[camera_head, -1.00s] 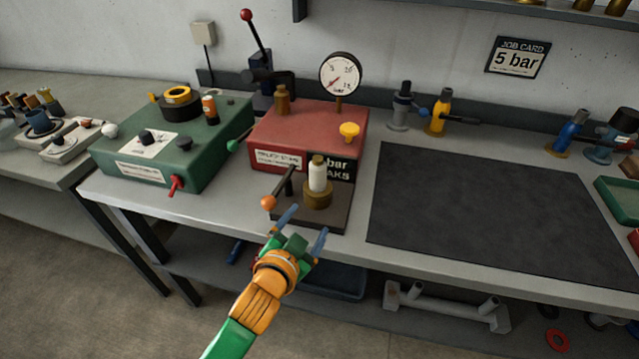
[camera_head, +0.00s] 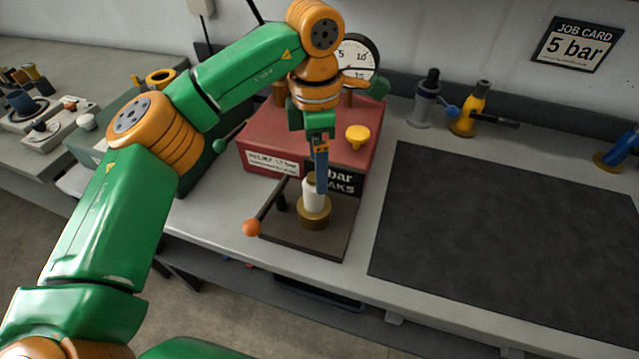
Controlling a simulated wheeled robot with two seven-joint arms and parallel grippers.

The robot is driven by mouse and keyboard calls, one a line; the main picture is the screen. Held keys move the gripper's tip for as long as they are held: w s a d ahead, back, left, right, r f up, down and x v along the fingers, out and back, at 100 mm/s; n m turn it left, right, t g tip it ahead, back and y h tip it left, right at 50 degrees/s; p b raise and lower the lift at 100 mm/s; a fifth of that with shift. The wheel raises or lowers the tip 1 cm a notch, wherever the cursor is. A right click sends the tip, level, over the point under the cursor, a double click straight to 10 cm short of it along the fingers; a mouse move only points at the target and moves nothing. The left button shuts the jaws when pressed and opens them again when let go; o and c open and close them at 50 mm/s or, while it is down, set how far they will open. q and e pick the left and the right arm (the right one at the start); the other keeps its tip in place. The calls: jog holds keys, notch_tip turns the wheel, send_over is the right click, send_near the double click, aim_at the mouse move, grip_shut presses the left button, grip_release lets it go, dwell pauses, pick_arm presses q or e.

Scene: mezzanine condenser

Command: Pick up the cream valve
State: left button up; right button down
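The cream valve (camera_head: 311,197) stands upright in a round brass seat (camera_head: 313,218) on a dark base plate (camera_head: 335,243), in front of a red test box. My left gripper (camera_head: 321,180) points down from above, its blue fingers over the top and right side of the valve. The fingers are seen nearly edge-on and overlap, so I cannot tell whether they are open, shut or touching the valve. The valve's top is hidden behind them. My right gripper is not in view.
The red box (camera_head: 262,133) carries a gauge (camera_head: 358,57) and a yellow knob (camera_head: 357,137). A black mat (camera_head: 500,235) at right is bare. Grey (camera_head: 426,100) and yellow (camera_head: 475,108) valves stand behind it.

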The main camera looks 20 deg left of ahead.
aim_at(313, 181)
pick_arm(q)
jog(key=shift+s+a+f+p, duration=0.15)
jog(key=shift+s+f+p, duration=0.3)
jog(key=shift+f+p, duration=0.1)
jog(key=shift+s+a+f+p, duration=0.15)
jog(key=shift+s+f+p, duration=0.25)
jog(key=shift+f+p, duration=0.15)
jog(key=f, duration=0.2)
jog(key=w+f, duration=0.1)
jog(key=f, duration=0.1)
jog(key=shift+a+f+p, duration=0.1)
jog(key=shift+f+p, duration=0.05)
jog(key=shift+p, duration=0.2)
jog(key=shift+s, duration=0.1)
jog(key=c, duration=0.4)
grip_shut()
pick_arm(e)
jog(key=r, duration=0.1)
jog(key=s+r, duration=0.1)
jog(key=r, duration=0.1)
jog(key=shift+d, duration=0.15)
